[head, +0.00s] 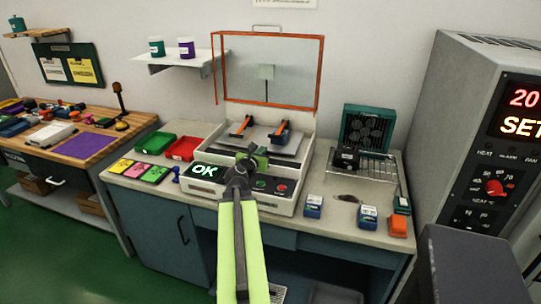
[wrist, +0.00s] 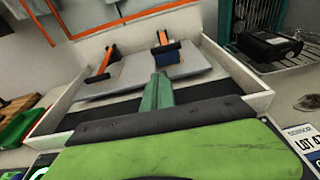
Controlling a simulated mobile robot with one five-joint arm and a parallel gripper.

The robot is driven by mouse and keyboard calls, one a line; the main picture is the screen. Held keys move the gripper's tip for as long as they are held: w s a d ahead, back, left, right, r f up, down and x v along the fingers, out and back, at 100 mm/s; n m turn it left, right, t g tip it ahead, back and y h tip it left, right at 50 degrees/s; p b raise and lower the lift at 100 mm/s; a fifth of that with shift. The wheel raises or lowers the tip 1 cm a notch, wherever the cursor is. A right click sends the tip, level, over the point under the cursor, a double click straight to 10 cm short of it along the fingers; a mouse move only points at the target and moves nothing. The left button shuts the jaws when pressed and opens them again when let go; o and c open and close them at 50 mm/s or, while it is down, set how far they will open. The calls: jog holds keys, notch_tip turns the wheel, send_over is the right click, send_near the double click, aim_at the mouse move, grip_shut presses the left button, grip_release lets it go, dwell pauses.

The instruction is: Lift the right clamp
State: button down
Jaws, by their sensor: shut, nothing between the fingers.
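The right clamp (head: 280,131), an orange lever with a dark blue block, sits on the grey plate inside the white fixture tray (head: 297,206). In the wrist view the right clamp (wrist: 166,54) is beyond my gripper, slightly right of the fingertips. The left clamp (head: 241,127), an orange lever with dark ends, also shows in the wrist view (wrist: 100,66). My gripper (head: 257,152) is shut and empty at the front of the tray. Its green fingers (wrist: 158,88) point toward the plates, apart from both clamps.
An orange-framed clear lid (head: 268,70) stands open behind the tray. Green and red bins (head: 182,148) are at left. A dark block (head: 346,158) lies on a wire rack at right, before a green fan unit (head: 367,128). Small labelled boxes (head: 313,206) stand front right.

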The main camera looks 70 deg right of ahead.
aim_at(271, 150)
jog(key=shift+s+d+r, duration=0.1)
jog(key=shift+s+d, duration=0.05)
jog(key=shift+s, duration=0.05)
jog(key=shift+d, duration=0.1)
jog(key=d, duration=0.3)
jog(key=d+f+b, duration=0.1)
jog(key=d, duration=0.2)
jog(key=d+f, duration=0.1)
jog(key=d, duration=0.2)
jog(key=shift+w+d+b, duration=0.3)
jog(key=shift+d+b, duration=0.05)
